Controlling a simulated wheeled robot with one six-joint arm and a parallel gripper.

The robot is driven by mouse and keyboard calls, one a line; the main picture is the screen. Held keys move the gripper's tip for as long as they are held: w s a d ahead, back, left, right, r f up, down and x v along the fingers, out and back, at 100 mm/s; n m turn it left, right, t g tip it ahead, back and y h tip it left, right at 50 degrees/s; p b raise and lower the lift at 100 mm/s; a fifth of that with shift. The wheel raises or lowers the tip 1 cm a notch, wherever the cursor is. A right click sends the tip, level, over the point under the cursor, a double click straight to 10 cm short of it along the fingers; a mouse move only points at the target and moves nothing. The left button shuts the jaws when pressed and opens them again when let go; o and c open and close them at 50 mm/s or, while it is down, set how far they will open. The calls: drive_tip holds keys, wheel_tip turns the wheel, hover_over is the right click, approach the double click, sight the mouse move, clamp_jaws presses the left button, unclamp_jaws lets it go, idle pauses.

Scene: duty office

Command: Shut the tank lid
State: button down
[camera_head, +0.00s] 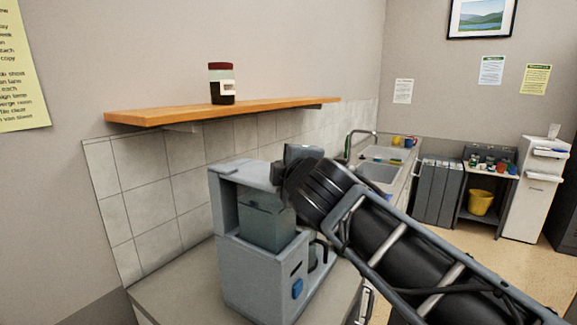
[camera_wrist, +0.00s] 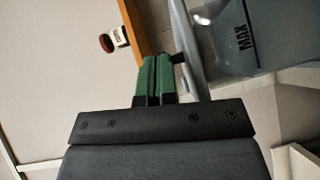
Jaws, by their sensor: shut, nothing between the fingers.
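A grey coffee machine (camera_head: 258,275) stands on the counter, with a translucent grey-green water tank (camera_head: 264,222) in its upper part. A flat grey slab (camera_head: 245,173), which looks like the tank lid, is at the top of the machine; its exact angle and any gap are hard to tell. My gripper (camera_head: 302,152) is at the upper right of the machine, its fingers largely hidden by my wrist. In the wrist view my green-padded fingers (camera_wrist: 158,75) are together and empty. The tank (camera_wrist: 240,35), marked MAX, is just right of them; contact is not clear.
A wooden shelf (camera_head: 225,112) with a dark jar (camera_head: 221,84) runs along the wall above the machine. A blue button (camera_head: 297,288) is on the machine's front. Bare counter (camera_head: 175,290) lies to its left. A sink (camera_head: 378,172) is farther back.

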drive_tip(key=shift+w+d, duration=0.15)
idle(0.5)
drive_tip(key=s+d+r+p, duration=0.2)
drive_tip(key=s+d+p, duration=0.7)
drive_tip(key=p, duration=0.9)
drive_tip(key=shift+r, duration=0.15)
